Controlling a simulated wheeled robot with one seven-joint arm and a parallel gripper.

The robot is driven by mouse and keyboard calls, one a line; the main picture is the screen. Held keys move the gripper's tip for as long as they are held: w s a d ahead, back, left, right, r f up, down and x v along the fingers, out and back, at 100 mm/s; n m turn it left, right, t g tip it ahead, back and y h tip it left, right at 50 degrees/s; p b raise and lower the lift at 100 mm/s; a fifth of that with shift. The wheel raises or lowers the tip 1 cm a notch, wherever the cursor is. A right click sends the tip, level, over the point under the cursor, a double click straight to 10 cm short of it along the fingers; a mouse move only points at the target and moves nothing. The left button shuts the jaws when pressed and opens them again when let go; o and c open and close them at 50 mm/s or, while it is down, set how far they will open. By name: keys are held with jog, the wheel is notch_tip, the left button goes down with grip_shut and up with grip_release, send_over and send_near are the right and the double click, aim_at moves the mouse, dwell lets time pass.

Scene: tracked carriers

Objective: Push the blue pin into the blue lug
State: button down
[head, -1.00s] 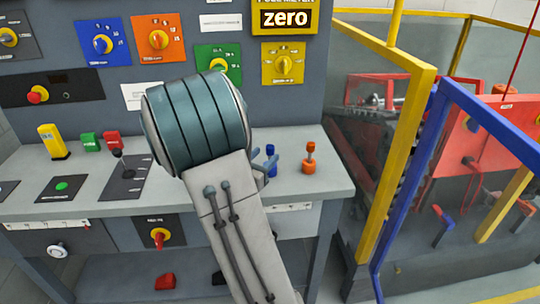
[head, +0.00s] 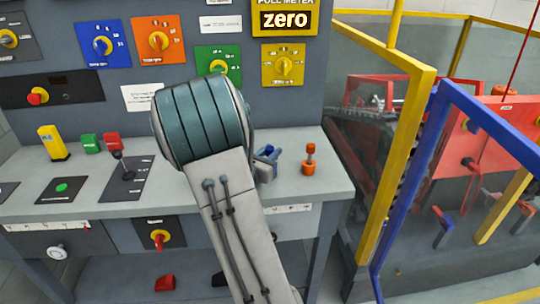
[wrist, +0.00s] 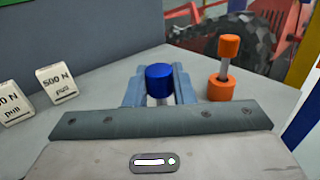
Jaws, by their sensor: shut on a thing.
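The blue pin (wrist: 159,78) stands upright in the wrist view, with a blue cap and a pale metal shank below. My gripper (wrist: 159,92) has its grey-blue fingers on either side of it and is shut on it. In the head view my gripper (head: 267,155) is low over the right part of the bench, partly behind my arm. The lower end of the pin is hidden, and I cannot make out a blue lug beneath it.
An orange pin (wrist: 229,46) stands in an orange base (wrist: 221,88) close to the right of my gripper. Two white 500 N blocks (wrist: 57,83) are at the left. A yellow post (head: 402,150) and a blue frame (head: 400,210) stand right of the bench (head: 310,196).

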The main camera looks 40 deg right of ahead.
jog(key=shift+r, duration=0.1)
jog(key=shift+r, duration=0.5)
jog(key=r, duration=0.3)
jog(key=shift+s+d+r, duration=0.15)
jog(key=shift+s+r, duration=0.05)
jog(key=shift+s, duration=0.1)
jog(key=s+d+r, duration=0.4)
jog(key=s+r, duration=0.2)
jog(key=s, duration=0.4)
jog(key=shift+d+r+p, duration=0.2)
jog(key=shift+d+p, duration=0.1)
jog(key=shift+d, duration=0.1)
